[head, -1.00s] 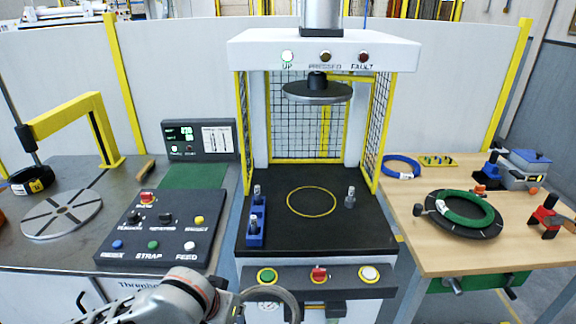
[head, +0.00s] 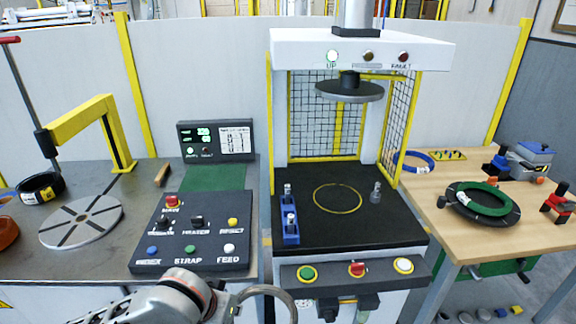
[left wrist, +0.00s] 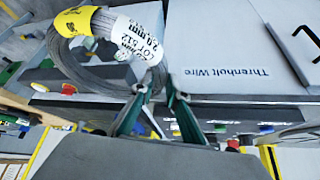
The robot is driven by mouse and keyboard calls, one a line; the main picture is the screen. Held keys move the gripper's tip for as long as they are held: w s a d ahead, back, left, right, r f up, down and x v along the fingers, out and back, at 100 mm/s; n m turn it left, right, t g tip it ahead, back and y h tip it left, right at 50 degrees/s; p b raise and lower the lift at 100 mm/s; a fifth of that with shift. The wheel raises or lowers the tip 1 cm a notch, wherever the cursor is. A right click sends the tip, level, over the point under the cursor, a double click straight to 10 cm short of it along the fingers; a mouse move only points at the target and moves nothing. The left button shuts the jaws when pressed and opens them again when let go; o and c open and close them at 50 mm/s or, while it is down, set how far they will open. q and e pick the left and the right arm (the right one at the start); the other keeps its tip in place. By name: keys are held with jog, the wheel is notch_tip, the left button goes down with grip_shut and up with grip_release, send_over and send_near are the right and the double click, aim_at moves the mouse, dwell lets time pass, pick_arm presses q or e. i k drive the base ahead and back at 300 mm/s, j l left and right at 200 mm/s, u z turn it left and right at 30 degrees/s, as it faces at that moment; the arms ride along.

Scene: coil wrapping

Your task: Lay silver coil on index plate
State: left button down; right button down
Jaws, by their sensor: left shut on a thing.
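The silver coil (left wrist: 95,68) is a ring of bright wire with a yellow tag and a white label, seen in the left wrist view. My left gripper (left wrist: 158,85) is shut on it at the labelled side. In the head view the coil (head: 285,296) shows partly at the bottom edge, at the end of my left arm; the fingertips are hard to make out there. The index plate (head: 68,229) is a round grey disc with dark radial slots on the left bench, bare on top, left of and beyond the held coil. My right gripper is not in view.
A button panel (head: 190,235) lies between the plate and the press (head: 400,228). A yellow arm (head: 80,124) rises behind the plate. A black coil (head: 38,188) and an orange item (head: 6,232) sit near it. A green coil (head: 482,198) lies on the right table.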

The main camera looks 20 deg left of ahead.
aim_at(82, 218)
jog(key=k+j, duration=0.1)
jog(key=j, duration=0.35)
jog(key=k+j+z, duration=0.1)
jog(key=j, duration=0.3)
jog(key=k+j, duration=0.15)
jog(key=j, duration=0.25)
jog(key=k+j+z, duration=0.1)
jog(key=j, duration=0.35)
jog(key=k+j, duration=0.15)
jog(key=j, duration=0.25)
jog(key=k+j+z, duration=0.15)
jog(key=j, duration=0.25)
jog(key=k+j, duration=0.15)
jog(key=j, duration=0.25)
